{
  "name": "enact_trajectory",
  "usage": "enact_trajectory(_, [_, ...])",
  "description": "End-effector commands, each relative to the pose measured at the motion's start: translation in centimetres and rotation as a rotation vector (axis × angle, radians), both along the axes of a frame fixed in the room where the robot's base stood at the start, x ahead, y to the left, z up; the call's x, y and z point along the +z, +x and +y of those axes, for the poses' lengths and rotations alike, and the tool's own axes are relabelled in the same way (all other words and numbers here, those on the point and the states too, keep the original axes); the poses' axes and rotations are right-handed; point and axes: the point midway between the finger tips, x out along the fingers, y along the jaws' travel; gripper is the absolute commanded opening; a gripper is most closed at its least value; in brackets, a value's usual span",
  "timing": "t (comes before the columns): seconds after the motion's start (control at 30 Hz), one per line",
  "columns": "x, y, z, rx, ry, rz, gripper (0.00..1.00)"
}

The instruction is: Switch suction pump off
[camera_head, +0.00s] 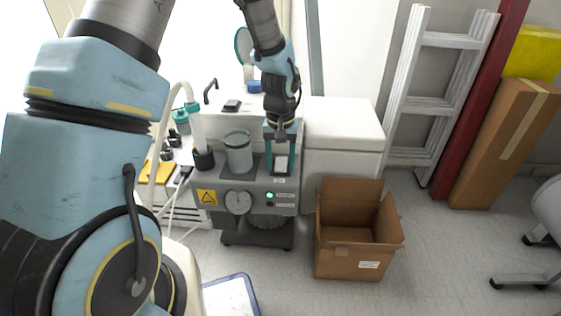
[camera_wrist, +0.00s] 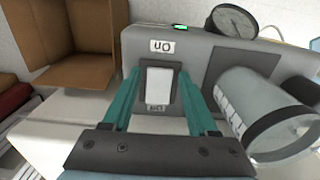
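The suction pump (camera_head: 258,192) is a grey unit with a gauge, a clear jar and a green lit indicator on its front. Its white rocker switch (camera_wrist: 157,86) sits in a dark frame on the top, with a label "on" (camera_wrist: 161,46) at one end and a smaller label at the other. My gripper (camera_wrist: 155,80) has two teal fingers, spread apart, one on each side of the switch, with nothing between them but the switch. In the head view my gripper (camera_head: 282,160) is right above the switch. Whether the fingertips touch the pump's top is unclear.
The clear jar (camera_wrist: 265,105) stands close beside the fingers, and the gauge (camera_wrist: 231,21) is at the pump's front. An open cardboard box (camera_head: 355,230) is on the floor to the right. A white cabinet (camera_head: 342,135) stands beside the pump; a ladder (camera_head: 435,90) leans behind.

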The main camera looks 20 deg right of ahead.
Motion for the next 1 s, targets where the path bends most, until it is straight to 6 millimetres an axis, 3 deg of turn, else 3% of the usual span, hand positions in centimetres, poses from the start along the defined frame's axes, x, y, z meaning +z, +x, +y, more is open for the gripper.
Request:
enact_trajectory(0.07, [0.01, 0.00, 0.00, 0.000, 0.000, 0.000, 0.49])
enact_trajectory(0.5, [0.01, 0.00, 0.01, 0.000, 0.000, 0.000, 0.00])
enact_trajectory(1.0, [0.90, 0.47, -0.11, 0.003, 0.049, 0.101, 0.00])
